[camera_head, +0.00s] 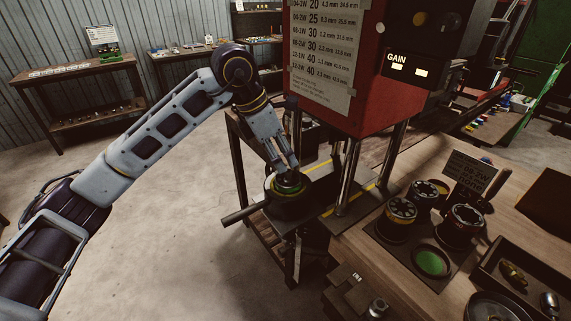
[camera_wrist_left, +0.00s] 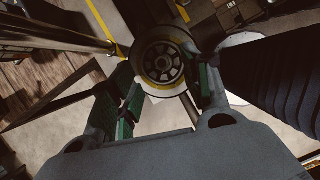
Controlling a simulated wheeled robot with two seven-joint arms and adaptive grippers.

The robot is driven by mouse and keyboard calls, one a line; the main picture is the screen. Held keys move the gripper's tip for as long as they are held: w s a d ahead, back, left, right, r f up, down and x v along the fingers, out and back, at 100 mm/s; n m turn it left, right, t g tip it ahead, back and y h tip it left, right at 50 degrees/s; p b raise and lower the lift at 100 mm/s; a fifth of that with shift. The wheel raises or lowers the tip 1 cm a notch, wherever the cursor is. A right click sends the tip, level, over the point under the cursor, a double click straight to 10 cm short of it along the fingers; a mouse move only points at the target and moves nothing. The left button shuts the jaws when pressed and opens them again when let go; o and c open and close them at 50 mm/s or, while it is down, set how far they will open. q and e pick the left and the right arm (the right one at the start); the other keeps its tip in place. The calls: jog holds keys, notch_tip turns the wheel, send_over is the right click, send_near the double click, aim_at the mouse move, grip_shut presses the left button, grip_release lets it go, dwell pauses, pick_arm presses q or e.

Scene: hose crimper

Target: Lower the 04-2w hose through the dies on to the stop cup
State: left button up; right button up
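My left gripper (camera_head: 287,168) points down at the crimper's black round seat (camera_head: 295,206), in front of the red press. Its fingers are apart, one on each side of a round die set. In the left wrist view the dies (camera_wrist_left: 162,63) show as a ring of dark segments with a yellow band, between the green-padded fingers (camera_wrist_left: 165,88). I cannot tell if the fingertips touch the die set's rim. I cannot make out a hose or the stop cup. A large black ribbed shape (camera_wrist_left: 262,75) fills the right of the wrist view; I cannot tell what it is.
The red press body (camera_head: 345,65) hangs on metal posts (camera_head: 350,170) right behind the seat. A lever (camera_head: 244,214) sticks out left. More die sets (camera_head: 400,210) stand on the wooden bench (camera_head: 425,165) at right, beside a tray (camera_head: 520,285). Open floor lies at left.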

pick_arm(q)
jog(key=v, duration=0.5)
jog(key=shift+a+r, duration=0.1)
jog(key=shift+r, duration=0.15)
dwell(0.6)
jog(key=shift+s+f, duration=0.1)
